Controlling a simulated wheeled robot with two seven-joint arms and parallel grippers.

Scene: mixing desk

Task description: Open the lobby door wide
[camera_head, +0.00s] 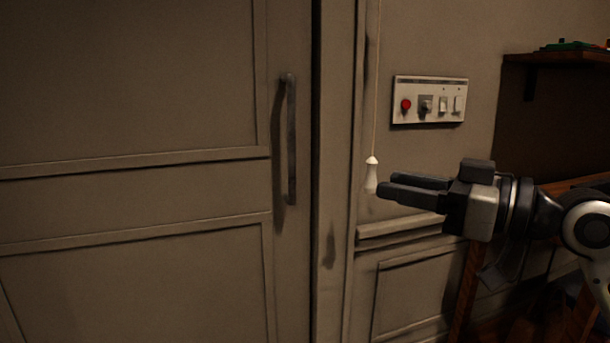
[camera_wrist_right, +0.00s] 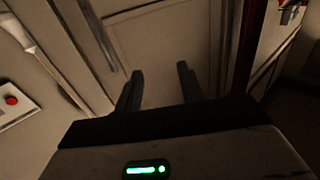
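The lobby door (camera_head: 130,185) is a grey-beige panelled door filling the left half of the head view. It looks closed, with a dark narrow line between its right edge and the frame. Its upright dark bar handle (camera_head: 291,140) is near that edge. My right gripper (camera_head: 400,188) is to the right of the handle and a little lower, pointing left, apart from the handle. In the right wrist view its two fingers (camera_wrist_right: 158,85) are spread with nothing between them. The door's panelling (camera_wrist_right: 165,40) shows beyond them. My left gripper is not in view.
A pull cord with a white knob (camera_head: 371,175) hangs close to my right fingertips; whether they touch is unclear. A switch plate (camera_head: 430,100) with a red button is on the wall above. A wooden shelf (camera_head: 560,57) is at the upper right. The space before the door looks clear.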

